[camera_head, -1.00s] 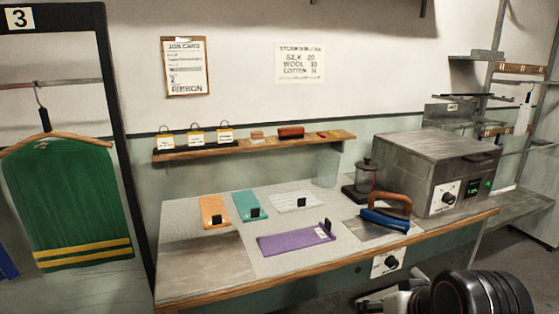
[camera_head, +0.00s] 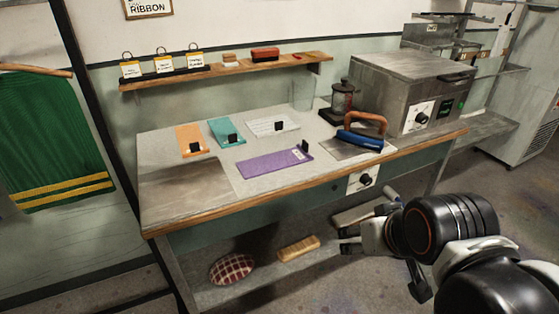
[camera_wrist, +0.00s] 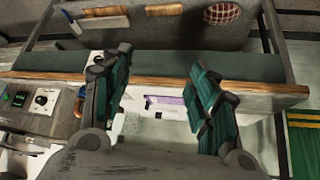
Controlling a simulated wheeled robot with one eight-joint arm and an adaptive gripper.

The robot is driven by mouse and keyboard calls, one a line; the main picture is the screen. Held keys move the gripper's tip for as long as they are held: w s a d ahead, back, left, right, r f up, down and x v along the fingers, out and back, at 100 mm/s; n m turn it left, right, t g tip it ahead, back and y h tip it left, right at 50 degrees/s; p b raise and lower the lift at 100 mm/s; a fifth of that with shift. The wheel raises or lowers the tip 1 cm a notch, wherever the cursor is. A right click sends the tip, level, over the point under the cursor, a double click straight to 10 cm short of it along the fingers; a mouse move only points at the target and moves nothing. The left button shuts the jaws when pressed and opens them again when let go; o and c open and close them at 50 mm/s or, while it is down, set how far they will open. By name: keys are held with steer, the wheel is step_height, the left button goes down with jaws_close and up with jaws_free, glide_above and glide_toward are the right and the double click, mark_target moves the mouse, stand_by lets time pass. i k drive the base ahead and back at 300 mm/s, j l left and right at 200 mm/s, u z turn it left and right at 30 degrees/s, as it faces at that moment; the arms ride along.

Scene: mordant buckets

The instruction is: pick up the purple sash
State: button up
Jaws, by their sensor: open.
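The purple sash (camera_head: 272,164) lies flat on the grey worktop, with a black clip standing at its right end. In the wrist view a strip of the purple sash (camera_wrist: 166,99) shows between my fingers, beyond the table's front edge. My gripper (camera_head: 346,240) is in front of the table, below the worktop's edge, apart from the sash. In the wrist view my gripper (camera_wrist: 160,85) has its two green-padded fingers spread wide with nothing between them.
Orange (camera_head: 191,138) and teal (camera_head: 224,130) pieces and a white piece (camera_head: 264,126) lie behind the sash. A blue iron (camera_head: 358,141) stands to its right, near a steel box (camera_head: 395,85).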

mark_target(253, 168)
steer(key=i+j, duration=0.1)
steer(key=j, duration=0.4)
steer(key=i+j, duration=0.1)
steer(key=j, duration=0.35)
steer(key=i+j, duration=0.15)
steer(key=j, duration=0.35)
steer(key=i+j, duration=0.1)
steer(key=j, duration=0.4)
steer(key=i+j+z, duration=0.1)
steer(key=j, duration=0.4)
